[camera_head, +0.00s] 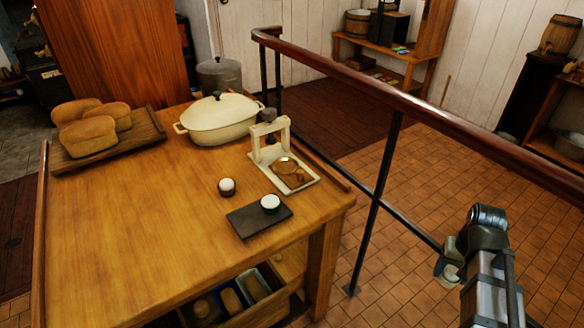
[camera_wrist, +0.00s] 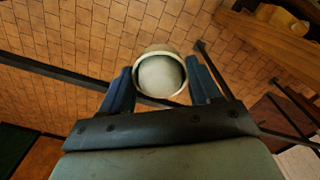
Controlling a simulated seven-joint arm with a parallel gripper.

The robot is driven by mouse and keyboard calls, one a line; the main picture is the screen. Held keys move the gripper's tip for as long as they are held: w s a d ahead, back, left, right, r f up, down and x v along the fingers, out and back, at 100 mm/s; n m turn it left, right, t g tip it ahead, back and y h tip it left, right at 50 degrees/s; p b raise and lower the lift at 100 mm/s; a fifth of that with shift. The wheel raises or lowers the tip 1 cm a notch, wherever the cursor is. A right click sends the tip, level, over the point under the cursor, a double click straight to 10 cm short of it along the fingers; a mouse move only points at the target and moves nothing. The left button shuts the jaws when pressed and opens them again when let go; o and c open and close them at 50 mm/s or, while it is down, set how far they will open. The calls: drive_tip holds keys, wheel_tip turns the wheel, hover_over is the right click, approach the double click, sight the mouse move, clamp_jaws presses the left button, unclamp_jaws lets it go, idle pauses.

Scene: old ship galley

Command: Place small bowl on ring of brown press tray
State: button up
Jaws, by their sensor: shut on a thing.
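My gripper (camera_wrist: 160,80) is shut on a small pale bowl (camera_wrist: 158,68) in the wrist view, with one blue finger on each side of it. The bowl's round cream rim and grey-white inside show.
A small white-topped cup (camera_head: 270,202) stands on the dark tray, another (camera_head: 227,187) beside it. A cream lidded pot (camera_head: 220,120) and a bread board (camera_head: 145,145) with loaves are behind. The railing (camera_head: 400,95) crosses between my arm and the table. The table's front left is clear.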

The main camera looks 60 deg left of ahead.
drive_tip(key=w+d+f+m, duration=0.2)
drive_tip(key=d+m, duration=0.1)
drive_tip(key=d, duration=1.3)
drive_tip(key=w+d+f+m, duration=0.2)
drive_tip(key=d+m, duration=0.1)
drive_tip(key=d, duration=1.3)
drive_tip(key=w+a+r+n, duration=0.1)
drive_tip(key=a+r, duration=0.2)
drive_tip(key=a, duration=1.4)
drive_tip(key=w+a+r, duration=0.1)
drive_tip(key=a+r, duration=0.2)
drive_tip(key=a, duration=1.3)
drive_tip(key=w+a+r+n, duration=0.1)
drive_tip(key=a+r, duration=0.1)
drive_tip(key=a, duration=1.5)
drive_tip(key=n, duration=0.2)
approach(286, 167)
wheel_tip(286, 167, down, 6)
drive_tip(key=shift+r, duration=0.1)
drive_tip(key=shift+f, duration=0.2)
